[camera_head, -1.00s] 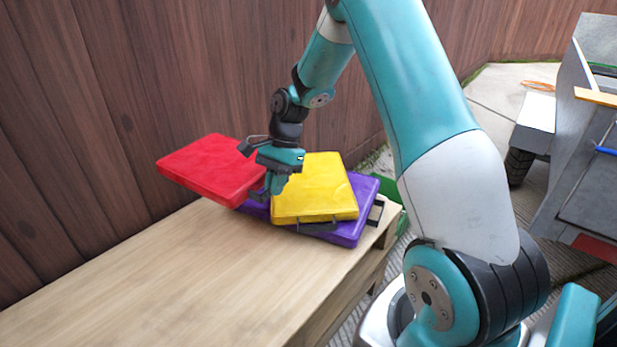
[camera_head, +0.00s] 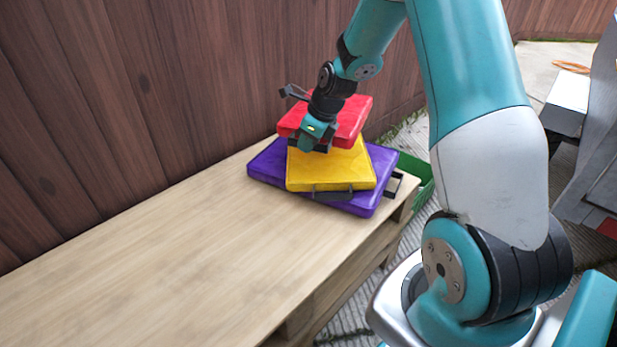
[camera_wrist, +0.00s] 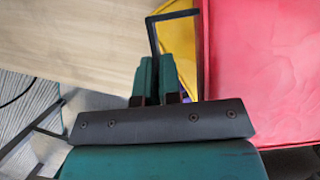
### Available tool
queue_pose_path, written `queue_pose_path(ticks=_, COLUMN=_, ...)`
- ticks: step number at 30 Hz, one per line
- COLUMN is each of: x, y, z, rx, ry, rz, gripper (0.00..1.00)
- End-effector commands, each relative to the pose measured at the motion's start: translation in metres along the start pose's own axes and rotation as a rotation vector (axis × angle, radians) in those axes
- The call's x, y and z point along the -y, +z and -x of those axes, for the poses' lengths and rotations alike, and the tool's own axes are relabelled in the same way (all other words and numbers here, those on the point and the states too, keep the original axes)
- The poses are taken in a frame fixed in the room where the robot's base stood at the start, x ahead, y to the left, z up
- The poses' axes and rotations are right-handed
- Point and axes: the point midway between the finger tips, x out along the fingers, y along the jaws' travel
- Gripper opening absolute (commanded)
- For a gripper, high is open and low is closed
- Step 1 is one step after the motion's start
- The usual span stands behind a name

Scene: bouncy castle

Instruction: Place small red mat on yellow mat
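The red mat (camera_head: 352,118) is over the back part of the yellow mat (camera_head: 330,172), roughly level. Whether it touches the yellow mat is hard to tell. My gripper (camera_head: 312,143) is at the red mat's near left side. In the wrist view, the fingers (camera_wrist: 157,75) are close together on the red mat's dark handle, with the red mat (camera_wrist: 265,70) on the right. A strip of the yellow mat (camera_wrist: 180,45) shows behind the handle. The yellow mat lies on a larger purple mat (camera_head: 268,165).
The mats are at the far end of a wooden pallet table (camera_head: 150,265), whose near part is clear. A wooden fence (camera_head: 120,100) runs close behind it. A green bin (camera_head: 422,180) is beyond the table's right end. A grey cart (camera_head: 595,150) stands at the far right.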

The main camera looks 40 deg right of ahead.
Motion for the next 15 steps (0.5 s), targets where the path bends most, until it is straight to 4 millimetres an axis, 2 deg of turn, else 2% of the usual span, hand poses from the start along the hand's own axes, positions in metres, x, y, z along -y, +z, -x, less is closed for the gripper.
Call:
queue_pose_path(ticks=1, x=-0.001, y=-0.007, z=-0.017, rx=-0.002, ry=0.002, rz=0.000, gripper=0.00)
queue_pose_path(ticks=3, x=0.000, y=-0.012, z=-0.030, rx=-0.001, ry=0.002, rz=0.000, gripper=0.00)
queue_pose_path(ticks=11, x=0.000, y=-0.020, z=-0.049, rx=0.001, ry=0.000, rz=0.002, gripper=0.00)
queue_pose_path(ticks=15, x=-0.001, y=-0.028, z=-0.068, rx=-0.001, ry=0.001, rz=0.001, gripper=0.00)
